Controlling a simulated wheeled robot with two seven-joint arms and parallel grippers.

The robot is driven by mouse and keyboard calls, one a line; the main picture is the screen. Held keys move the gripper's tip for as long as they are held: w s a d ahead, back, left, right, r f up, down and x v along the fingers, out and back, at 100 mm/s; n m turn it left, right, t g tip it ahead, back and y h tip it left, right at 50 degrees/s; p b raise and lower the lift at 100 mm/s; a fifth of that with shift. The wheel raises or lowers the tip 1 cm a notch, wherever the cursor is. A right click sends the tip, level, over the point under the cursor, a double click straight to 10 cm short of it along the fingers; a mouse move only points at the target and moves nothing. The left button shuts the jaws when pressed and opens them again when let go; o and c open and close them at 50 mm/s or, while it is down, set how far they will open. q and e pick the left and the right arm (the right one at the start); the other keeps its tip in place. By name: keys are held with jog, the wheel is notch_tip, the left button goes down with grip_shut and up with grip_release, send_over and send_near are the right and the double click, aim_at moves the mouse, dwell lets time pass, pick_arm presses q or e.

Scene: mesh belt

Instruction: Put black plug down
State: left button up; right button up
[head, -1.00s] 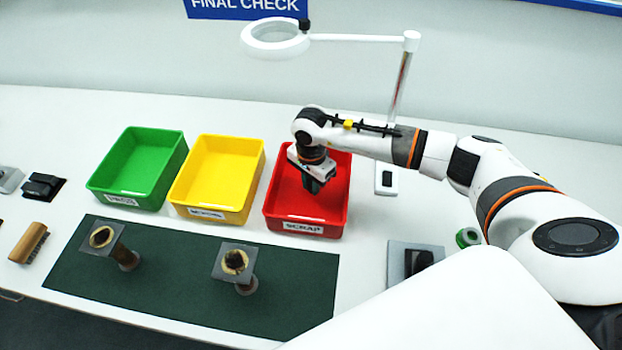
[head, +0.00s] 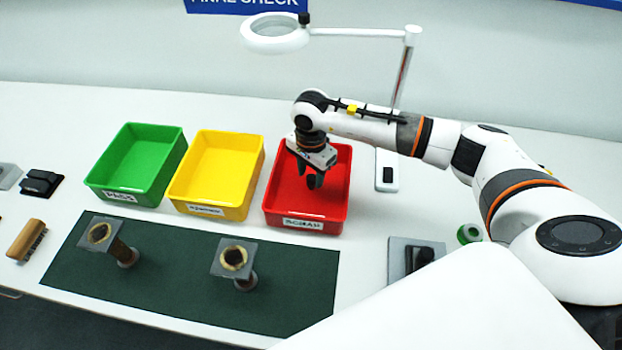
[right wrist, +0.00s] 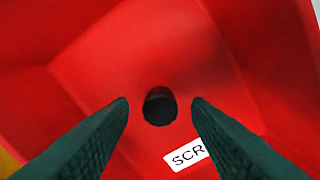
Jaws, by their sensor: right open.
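The black plug (right wrist: 160,106) is a small dark cylinder seen in the right wrist view, against the inside of the red SCRAP bin (head: 271,212). It lies between and beyond the two fingertips, touching neither; I cannot tell whether it rests on the bin floor. My right gripper (head: 311,177) is over the red bin, pointing down, with its dark fingers (right wrist: 160,104) apart. The plug is not discernible in the head view. My left gripper is not in view.
A yellow bin (head: 207,209) and a green bin (head: 119,194) stand left of the red one. Two square-topped stands (head: 235,258) (head: 100,235) are on the dark green mat (head: 180,285). A ring lamp (head: 275,42) overhangs the back. A brush (head: 27,240) lies at left.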

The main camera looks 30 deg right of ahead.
aim_at(311, 177)
notch_tip(311, 177, up, 10)
jog(key=b, duration=0.2)
jog(key=shift+f+b, duration=0.2)
jog(key=shift+b, duration=0.2)
